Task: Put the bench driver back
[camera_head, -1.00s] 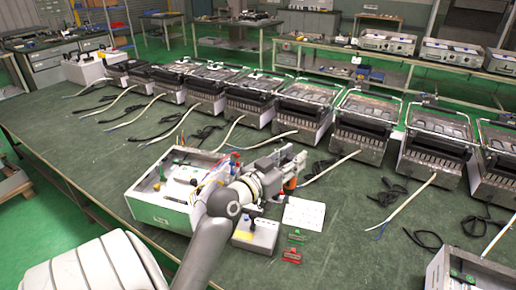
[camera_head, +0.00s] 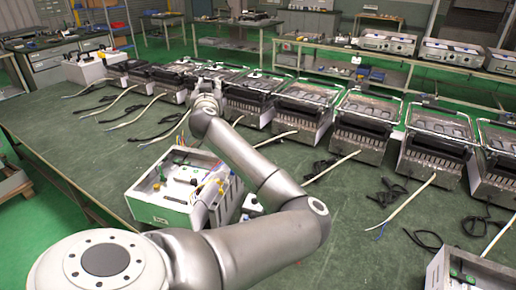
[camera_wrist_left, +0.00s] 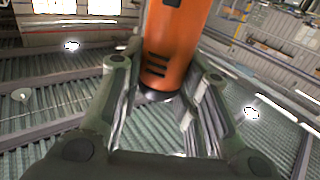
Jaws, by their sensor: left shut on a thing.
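The bench driver (camera_wrist_left: 180,40), an orange tool with dark slots in its side, is between the fingers of my left gripper in the left wrist view. The gripper (camera_wrist_left: 165,92) is shut on it, and roof structure and lamps fill the background. In the head view, my left arm reaches far across the bench, and its wrist and gripper (camera_head: 208,85) are up by the row of heaters. The driver cannot be made out in that view. My right gripper is not in view.
An open white box with wires (camera_head: 165,213) stands on the green bench, left of my arm. A small block (camera_head: 251,205) beside it is mostly hidden by my arm. Heaters (camera_head: 303,105) with loose cables line the back. The bench's left part is clear.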

